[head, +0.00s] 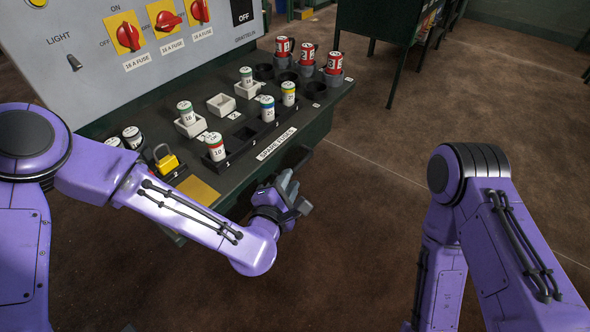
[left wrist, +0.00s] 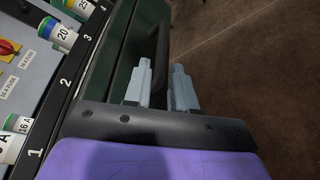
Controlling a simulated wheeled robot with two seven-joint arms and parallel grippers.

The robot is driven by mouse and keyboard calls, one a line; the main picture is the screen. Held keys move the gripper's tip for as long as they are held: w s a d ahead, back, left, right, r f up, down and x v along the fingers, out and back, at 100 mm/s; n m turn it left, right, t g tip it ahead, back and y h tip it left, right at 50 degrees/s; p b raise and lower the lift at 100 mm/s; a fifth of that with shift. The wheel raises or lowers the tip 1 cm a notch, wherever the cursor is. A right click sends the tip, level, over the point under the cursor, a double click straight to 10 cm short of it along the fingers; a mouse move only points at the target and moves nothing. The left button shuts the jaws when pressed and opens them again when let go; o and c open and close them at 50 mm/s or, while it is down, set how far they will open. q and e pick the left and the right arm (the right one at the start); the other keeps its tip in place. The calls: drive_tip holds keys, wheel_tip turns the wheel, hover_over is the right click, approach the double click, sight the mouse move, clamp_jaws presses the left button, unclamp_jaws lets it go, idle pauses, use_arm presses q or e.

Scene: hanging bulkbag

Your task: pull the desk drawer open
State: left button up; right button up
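The desk (head: 325,115) is dark green, with a drawer front under its top on the side facing my arms. A dark drawer handle (left wrist: 160,42) stands out from the green front in the left wrist view. My left gripper (head: 291,188) is beside the drawer front, below the desk edge. In the left wrist view its two grey fingers (left wrist: 160,80) are apart, with a gap between them. The drawer looks shut. My right arm is in view, but its gripper is not.
Numbered fuses, such as a red-banded one (head: 215,150), stand in holders on the desk top. A yellow padlock (head: 166,160) lies near the left. A grey switch panel (head: 150,70) rises behind. The brown floor (head: 370,190) right of the desk is clear.

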sight(295, 168)
use_arm(q)
drive_tip(key=x, duration=0.5)
drive_tip(key=shift+w+d+f, duration=0.15)
drive_tip(key=shift+w, duration=0.15)
use_arm(e)
drive_tip(key=shift+r, duration=0.35)
